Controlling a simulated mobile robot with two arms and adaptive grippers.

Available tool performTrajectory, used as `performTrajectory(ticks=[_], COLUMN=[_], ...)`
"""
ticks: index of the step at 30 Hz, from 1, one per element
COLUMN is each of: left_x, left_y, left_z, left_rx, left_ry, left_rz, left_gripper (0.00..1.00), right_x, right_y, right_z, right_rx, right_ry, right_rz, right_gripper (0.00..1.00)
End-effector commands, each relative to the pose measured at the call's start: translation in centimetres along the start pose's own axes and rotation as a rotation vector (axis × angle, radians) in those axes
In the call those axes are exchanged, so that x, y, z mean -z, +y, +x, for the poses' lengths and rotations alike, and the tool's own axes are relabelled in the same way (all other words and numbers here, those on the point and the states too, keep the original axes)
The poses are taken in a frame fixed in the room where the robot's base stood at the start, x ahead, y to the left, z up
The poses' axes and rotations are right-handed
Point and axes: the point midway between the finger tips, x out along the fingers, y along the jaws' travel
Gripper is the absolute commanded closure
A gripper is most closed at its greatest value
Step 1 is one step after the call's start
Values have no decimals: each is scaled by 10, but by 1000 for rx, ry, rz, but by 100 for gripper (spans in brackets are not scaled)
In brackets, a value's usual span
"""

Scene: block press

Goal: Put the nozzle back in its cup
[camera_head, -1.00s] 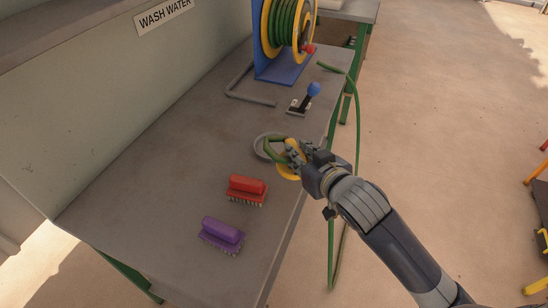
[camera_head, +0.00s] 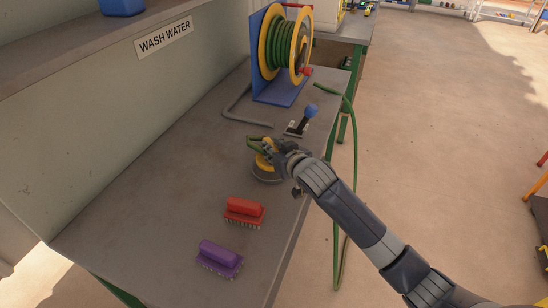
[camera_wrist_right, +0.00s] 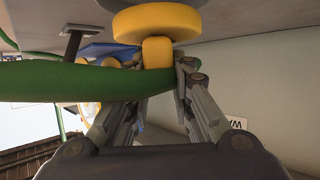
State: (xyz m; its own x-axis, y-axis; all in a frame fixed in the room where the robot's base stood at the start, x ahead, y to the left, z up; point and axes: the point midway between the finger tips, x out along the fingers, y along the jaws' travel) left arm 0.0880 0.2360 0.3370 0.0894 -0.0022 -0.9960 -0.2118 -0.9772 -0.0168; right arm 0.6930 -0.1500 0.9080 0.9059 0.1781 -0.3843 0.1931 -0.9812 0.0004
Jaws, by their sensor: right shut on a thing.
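The nozzle is yellow, with a broad round end (camera_head: 264,163) and a green hose bent at its back. My right gripper (camera_head: 272,148) is shut on its narrow yellow neck. The right wrist view also shows the nozzle (camera_wrist_right: 155,22), with the green hose (camera_wrist_right: 60,84) crossing between the camera and the neck. The round grey cup (camera_head: 268,179) stands on the bench, directly under the nozzle and largely hidden by it. I cannot tell whether the nozzle touches the cup or sits inside it. My left gripper is not in view.
A red brush (camera_head: 244,209) and a purple brush (camera_head: 219,255) lie nearer on the bench (camera_head: 150,200). A lever with a blue knob (camera_head: 310,110), a bent grey bar (camera_head: 238,112) and a hose reel (camera_head: 286,45) stand beyond. Green hose (camera_head: 353,150) hangs off the right edge.

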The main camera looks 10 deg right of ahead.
Motion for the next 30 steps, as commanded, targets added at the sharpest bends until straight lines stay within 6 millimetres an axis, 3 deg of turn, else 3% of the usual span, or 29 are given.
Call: performTrajectory(ticks=[9,21,22,24,30], left_x=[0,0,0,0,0], left_y=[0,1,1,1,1], left_z=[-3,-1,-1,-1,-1], left_rx=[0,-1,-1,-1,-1], left_ry=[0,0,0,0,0], left_rz=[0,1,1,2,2], left_gripper=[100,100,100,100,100], right_x=[-28,-34,-36,-35,-35], right_y=[0,0,0,0,0], right_z=[14,16,16,16,16], right_rx=[1,1,1,1,1], right_ry=[2,3,0,1,1], right_rz=[0,1,0,0,0], right_gripper=[100,100,76,61,59])
